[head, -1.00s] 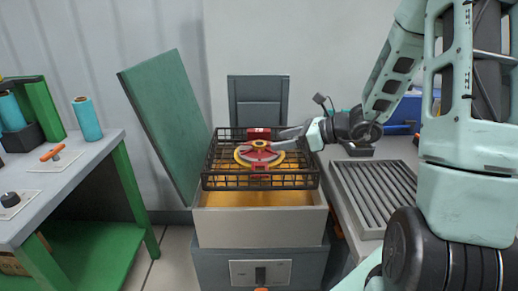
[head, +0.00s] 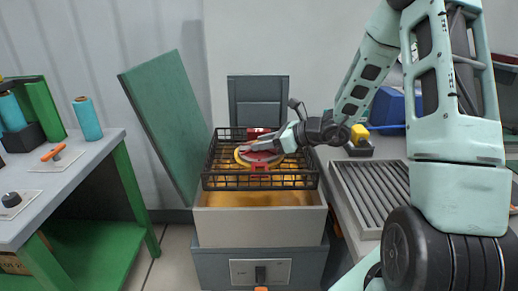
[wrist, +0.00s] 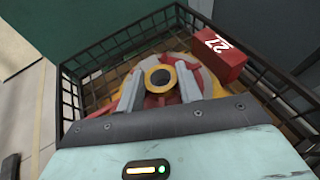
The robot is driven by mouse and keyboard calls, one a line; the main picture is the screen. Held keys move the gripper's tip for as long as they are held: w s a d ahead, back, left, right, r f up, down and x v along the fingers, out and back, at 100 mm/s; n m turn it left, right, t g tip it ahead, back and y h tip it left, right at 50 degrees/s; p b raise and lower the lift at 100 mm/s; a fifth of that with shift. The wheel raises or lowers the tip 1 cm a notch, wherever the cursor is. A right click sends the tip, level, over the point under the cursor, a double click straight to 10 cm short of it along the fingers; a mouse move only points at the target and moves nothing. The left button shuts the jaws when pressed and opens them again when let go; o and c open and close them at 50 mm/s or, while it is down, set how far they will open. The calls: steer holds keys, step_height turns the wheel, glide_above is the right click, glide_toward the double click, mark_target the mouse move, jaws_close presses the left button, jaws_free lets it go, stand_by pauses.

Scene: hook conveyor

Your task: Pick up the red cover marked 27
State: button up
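The red cover (head: 264,158) is a round red piece with a yellow rim and a yellow ring-shaped knob (wrist: 160,77) at its middle. It lies in a black wire basket (head: 225,181). A red block bearing a white 27 (wrist: 219,56) stands at its edge in the wrist view; whether it is part of the cover I cannot tell. My gripper (wrist: 161,69) is open over the cover, with one finger on each side of the knob. Contact with the knob is not clear. In the head view my gripper (head: 252,148) hides the knob.
The basket sits on a pale open box (head: 260,228). A green panel (head: 165,125) leans at its left. A slatted grey tray (head: 368,190) lies on the bench at the right. A left table (head: 80,160) holds teal spools.

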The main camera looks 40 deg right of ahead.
jaws_close()
steer(key=shift+r, duration=0.15)
